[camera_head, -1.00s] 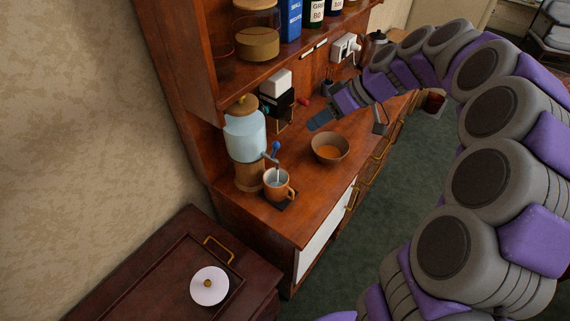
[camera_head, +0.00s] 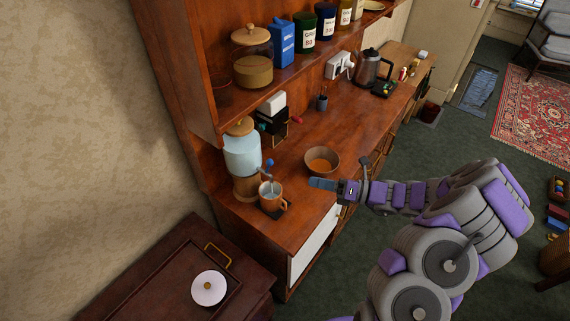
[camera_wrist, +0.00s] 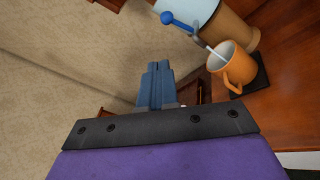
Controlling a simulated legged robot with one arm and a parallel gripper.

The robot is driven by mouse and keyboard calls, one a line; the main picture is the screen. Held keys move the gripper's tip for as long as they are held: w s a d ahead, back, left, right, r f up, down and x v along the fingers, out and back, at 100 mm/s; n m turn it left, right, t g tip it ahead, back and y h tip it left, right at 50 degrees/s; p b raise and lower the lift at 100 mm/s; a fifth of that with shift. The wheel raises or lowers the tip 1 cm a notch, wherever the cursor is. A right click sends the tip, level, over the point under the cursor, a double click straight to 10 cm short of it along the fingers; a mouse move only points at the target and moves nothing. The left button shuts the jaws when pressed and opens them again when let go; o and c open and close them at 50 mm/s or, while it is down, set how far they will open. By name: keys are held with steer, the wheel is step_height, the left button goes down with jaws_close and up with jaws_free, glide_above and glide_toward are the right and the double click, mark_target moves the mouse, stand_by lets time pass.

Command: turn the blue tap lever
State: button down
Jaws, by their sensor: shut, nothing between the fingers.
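The blue tap lever (camera_head: 269,163) sticks up from the tap on a glass water dispenser (camera_head: 242,156) with a wooden lid and base. In the wrist view the blue lever (camera_wrist: 179,21) is at the top, above and right of the fingers. An orange mug (camera_head: 268,194) stands below the tap on a dark mat; a pale stream seems to run from the tap into it. My gripper (camera_head: 318,183) is shut and empty, right of the mug and apart from the lever. In the wrist view its blue-grey fingers (camera_wrist: 155,84) are together.
A brown bowl (camera_head: 321,161) with orange contents stands on the wooden counter behind my gripper. A shelf with jars hangs above.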

mark_target(272, 160)
steer(key=w+a+m+t, duration=0.3)
steer(key=w+a+m, duration=0.2)
steer(key=a+m, duration=0.5)
steer(key=shift+w+t+b, duration=0.35)
steer(key=shift+t+b, duration=0.05)
steer(key=shift+a, duration=0.1)
stand_by(0.4)
steer(key=r+h+p, duration=0.1)
steer(key=p, duration=0.2)
steer(key=a+g+h+p, duration=0.1)
steer(key=p, duration=0.2)
steer(key=shift+w+r+m, duration=0.4)
steer(key=p, duration=0.1)
steer(key=h+p, duration=0.1)
steer(key=shift+w+a+g+h+p, duration=0.2)
steer(key=shift+g+h+p, duration=0.1)
steer(key=shift+g+p, duration=0.1)
steer(key=shift+f, duration=0.1)
